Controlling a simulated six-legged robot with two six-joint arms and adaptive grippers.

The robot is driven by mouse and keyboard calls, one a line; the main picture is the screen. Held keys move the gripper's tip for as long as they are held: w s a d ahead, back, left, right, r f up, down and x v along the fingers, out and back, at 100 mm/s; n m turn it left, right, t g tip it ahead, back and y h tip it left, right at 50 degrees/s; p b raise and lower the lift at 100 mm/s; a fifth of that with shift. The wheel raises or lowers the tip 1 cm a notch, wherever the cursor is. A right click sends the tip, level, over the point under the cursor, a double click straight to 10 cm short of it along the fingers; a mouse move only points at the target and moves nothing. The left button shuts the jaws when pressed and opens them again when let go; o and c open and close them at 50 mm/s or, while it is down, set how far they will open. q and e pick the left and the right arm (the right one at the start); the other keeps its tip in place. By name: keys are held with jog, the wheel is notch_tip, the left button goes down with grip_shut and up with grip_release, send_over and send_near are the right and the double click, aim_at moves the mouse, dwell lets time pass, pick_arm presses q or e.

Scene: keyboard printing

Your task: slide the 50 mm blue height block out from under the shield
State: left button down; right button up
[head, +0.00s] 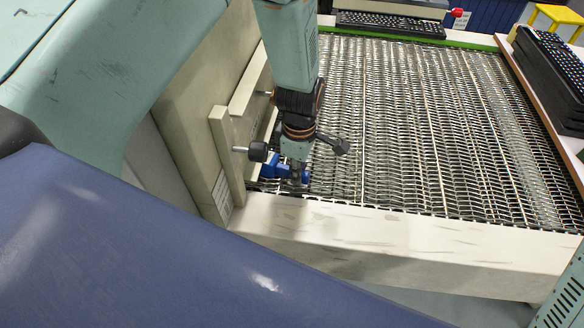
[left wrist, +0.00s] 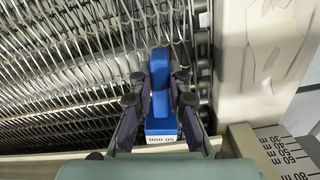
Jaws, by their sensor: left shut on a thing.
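The blue height block (head: 278,168) lies low at the left edge of the metal mesh belt, beside the cream shield (head: 227,150). My left gripper (head: 297,178) reaches down from above and is shut on it. In the left wrist view the block (left wrist: 160,85) stands between the two dark fingers (left wrist: 160,97), its white "50 mm" label toward the camera. The gripper hides part of the block in the head view. I cannot tell whether any of the block is under the shield. My right gripper is not in view.
A black knob (head: 258,152) sticks out from the shield close to my left gripper. A cream front rail (head: 400,240) borders the mesh belt (head: 420,130). Black keyboards (head: 390,24) lie at the back, more (head: 552,75) at the right. A marked scale (left wrist: 290,150) shows in the wrist view.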

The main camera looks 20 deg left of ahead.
aim_at(329, 184)
pick_arm(q)
jog(key=shift+w+d+r+p, duration=0.15)
jog(key=shift+w+d, duration=0.1)
jog(key=shift+d, duration=0.6)
jog(key=shift+w+d+f+p, duration=0.1)
jog(key=shift+w+d+p, duration=0.1)
jog(key=shift+d, duration=0.65)
jog(key=shift+w+d, duration=0.25)
jog(key=shift+d, duration=0.65)
jog(key=shift+w+d, duration=0.2)
jog(key=shift+d, duration=0.7)
notch_tip(329, 184, up, 9)
jog(key=p, duration=0.8)
